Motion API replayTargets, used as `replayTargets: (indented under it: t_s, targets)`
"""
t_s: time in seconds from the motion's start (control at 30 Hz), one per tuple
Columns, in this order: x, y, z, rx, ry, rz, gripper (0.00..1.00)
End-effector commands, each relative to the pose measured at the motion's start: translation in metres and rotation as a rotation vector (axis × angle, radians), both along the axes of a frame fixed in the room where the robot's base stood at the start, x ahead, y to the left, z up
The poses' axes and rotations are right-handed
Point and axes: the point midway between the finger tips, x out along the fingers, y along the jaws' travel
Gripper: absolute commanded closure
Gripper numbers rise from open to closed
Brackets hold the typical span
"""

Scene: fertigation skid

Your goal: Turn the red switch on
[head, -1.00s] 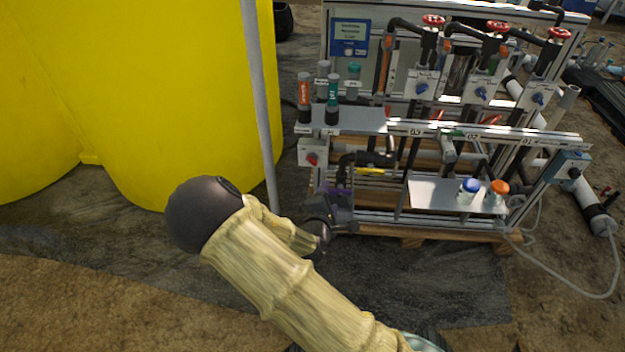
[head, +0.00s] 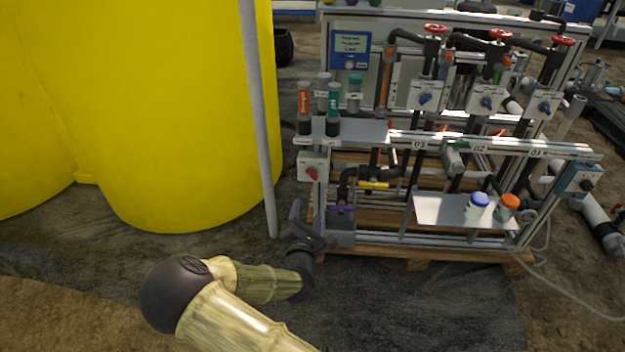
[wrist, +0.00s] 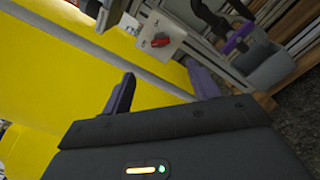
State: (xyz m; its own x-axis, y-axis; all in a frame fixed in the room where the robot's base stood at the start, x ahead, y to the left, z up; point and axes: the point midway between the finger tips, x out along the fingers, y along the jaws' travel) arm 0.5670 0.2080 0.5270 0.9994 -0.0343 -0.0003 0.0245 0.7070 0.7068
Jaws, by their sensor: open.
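The red switch (head: 312,174) is a small red knob on a pale grey box (head: 305,160) at the left end of the skid frame. In the wrist view the red knob (wrist: 160,40) shows on its light plate (wrist: 163,28), up ahead of the fingers. My gripper (head: 308,222) is low at the left front corner of the skid, below the switch box and apart from it. In the wrist view my gripper (wrist: 165,90) shows two purple-grey fingers spread apart with nothing between them.
A large yellow tank (head: 170,110) and a grey upright pole (head: 259,120) stand left of the switch. Bottles (head: 304,108) stand on the shelf above it. A purple-handled valve (head: 341,209) sits below right of it. Dark ground sheet in front of the skid is clear.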

Motion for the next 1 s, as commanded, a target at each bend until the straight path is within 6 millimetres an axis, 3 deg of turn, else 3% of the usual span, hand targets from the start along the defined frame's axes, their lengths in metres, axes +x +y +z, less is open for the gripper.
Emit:
replayTargets:
  t_s: [0.7,1.0]
  targets:
    - [0.127,-0.005,-0.002,0.003,-0.004,-0.001,0.4]
    - [0.151,-0.006,0.0,0.0,0.0,0.0,0.4]
